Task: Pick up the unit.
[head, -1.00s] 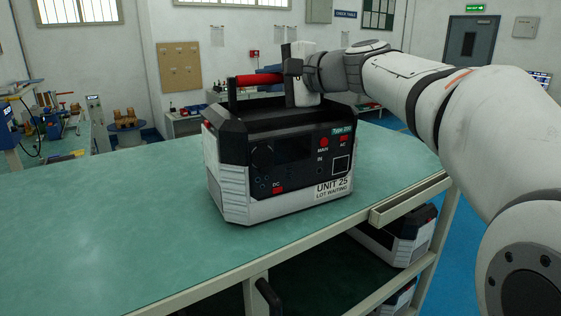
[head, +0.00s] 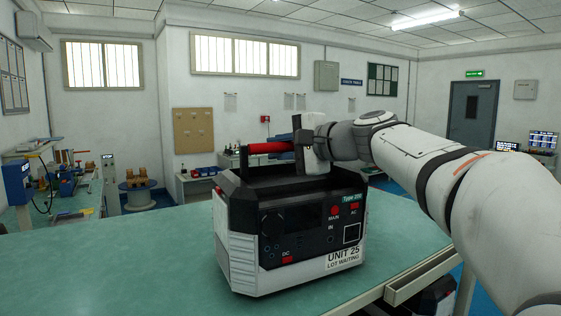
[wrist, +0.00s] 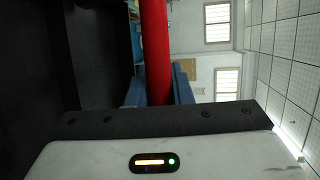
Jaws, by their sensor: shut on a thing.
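The unit (head: 290,235) is a black and white box with a dark front panel, marked "UNIT 25 LOT WAITING". It is upright at the table's near right part in the head view. A red handle bar (head: 268,147) runs across its top. My gripper (head: 301,150) is shut on this bar near its right part, reaching in from the right. The red bar (wrist: 156,50) also shows in the wrist view, running up from my gripper's body. I cannot tell whether the unit's base touches the tabletop; its far underside is hidden.
The green table (head: 120,265) is clear to the left of the unit. Another unit (head: 432,303) shows partly below. A cable spool (head: 138,195) and benches stand further back.

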